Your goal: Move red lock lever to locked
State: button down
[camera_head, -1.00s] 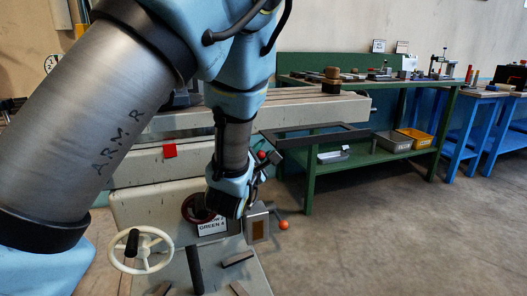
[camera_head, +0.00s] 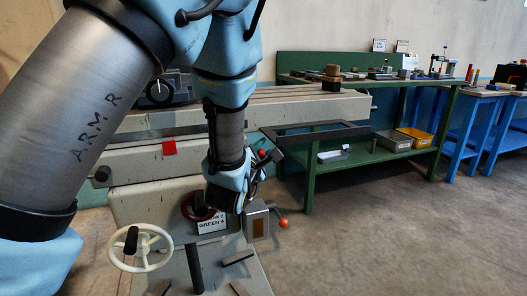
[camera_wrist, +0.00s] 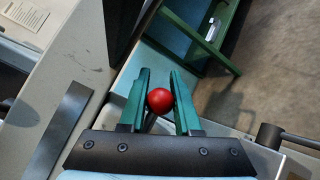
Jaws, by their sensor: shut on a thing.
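The red lock lever's round red knob (camera_wrist: 160,100) sits between the two green fingers of my gripper (camera_wrist: 159,98) in the wrist view. The fingers are shut on it. A thin dark rod shows just below the knob; the rest of the lever is hidden. In the head view the red knob (camera_head: 261,153) shows beside the dark parts of my gripper (camera_head: 262,166), above the machine's front, and the fingers are too small there to make out well.
A second lever with an orange ball (camera_head: 284,222) sticks out right of a grey box (camera_head: 256,222). A green bench (camera_head: 370,165) stands behind; the floor at right is clear.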

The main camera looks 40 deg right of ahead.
jog(key=shift+w+a+f+m+y+b, duration=0.15)
jog(key=shift+f+m+y+b, duration=0.35)
jog(key=shift+f+m+b, duration=0.25)
jog(key=shift+w+a+f+m+g+y+p, duration=0.15)
jog(key=shift+a+f+m+y+p, duration=0.3)
jog(key=shift+f+m+y, duration=0.3)
jog(key=shift+w+a+f+m+g+y+p, duration=0.1)
jog(key=shift+a+f+m+y+p, duration=0.35)
jog(key=shift+f+m+y, duration=0.35)
jog(key=shift+w+a+f+m+g+y+p, duration=0.15)
jog(key=shift+a+f+m+y+p, duration=0.15)
jog(key=shift+f+m+y+p, duration=0.45)
jog(key=shift+r, duration=0.1)
jog(key=c, duration=0.6)
grip_release()
